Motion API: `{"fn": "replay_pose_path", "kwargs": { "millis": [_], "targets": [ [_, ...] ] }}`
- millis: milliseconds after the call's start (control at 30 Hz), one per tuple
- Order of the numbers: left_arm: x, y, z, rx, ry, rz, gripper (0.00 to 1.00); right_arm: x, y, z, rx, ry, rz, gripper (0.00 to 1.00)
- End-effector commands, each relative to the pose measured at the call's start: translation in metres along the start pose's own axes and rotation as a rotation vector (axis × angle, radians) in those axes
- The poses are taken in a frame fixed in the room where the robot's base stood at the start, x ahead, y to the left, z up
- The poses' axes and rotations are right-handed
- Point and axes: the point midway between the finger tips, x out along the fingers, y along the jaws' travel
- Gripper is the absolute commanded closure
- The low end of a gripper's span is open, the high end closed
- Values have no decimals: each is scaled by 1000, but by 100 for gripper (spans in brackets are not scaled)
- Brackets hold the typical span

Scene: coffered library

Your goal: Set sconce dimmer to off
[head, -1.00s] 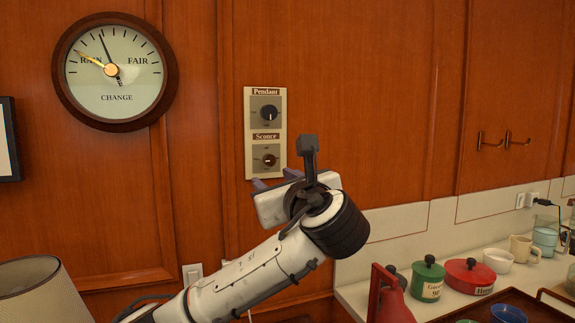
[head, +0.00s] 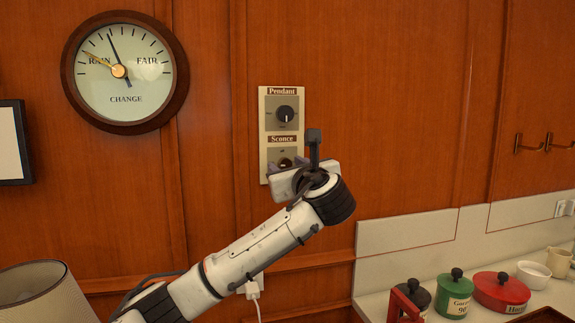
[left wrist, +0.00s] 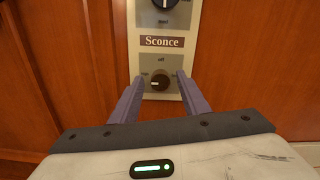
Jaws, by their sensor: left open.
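A pale wall plate (head: 263,130) carries two dimmers, labelled Pendant and Sconce. The sconce dimmer knob (head: 284,162) is black and round, partly hidden by my left gripper in the head view. In the left wrist view the sconce knob (left wrist: 159,82) shows a pale mark on its left side, and the word "off" stands above it. My left gripper (left wrist: 160,77) is open, with one finger on each side of the knob. I cannot tell whether the fingers touch it. My right gripper is not in view.
The pendant knob (head: 285,114) is just above. A round dial (head: 125,72) hangs at the left, above a lampshade (head: 35,295). A counter with green (head: 454,295) and red (head: 500,291) pots is at the lower right. A cable hangs from an outlet below my arm.

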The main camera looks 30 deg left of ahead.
Motion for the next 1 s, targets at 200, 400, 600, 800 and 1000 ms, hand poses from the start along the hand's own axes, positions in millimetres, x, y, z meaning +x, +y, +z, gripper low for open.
{"fn": "replay_pose_path", "kwargs": {
  "millis": [200, 400, 600, 800, 1000],
  "targets": [
    [0, 0, 0, -1, 0, 0, 58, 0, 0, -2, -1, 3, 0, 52],
    [0, 0, 0, -1, 0, 0, 90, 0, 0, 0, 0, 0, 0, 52],
    [0, 0, 0, -5, 0, 0, 99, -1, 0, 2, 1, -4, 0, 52],
    [0, 0, 0, -51, 0, 0, 99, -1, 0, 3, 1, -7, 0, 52],
    [0, -1, -1, -170, 1, -1, 99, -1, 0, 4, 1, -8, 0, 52]
  ]
}}
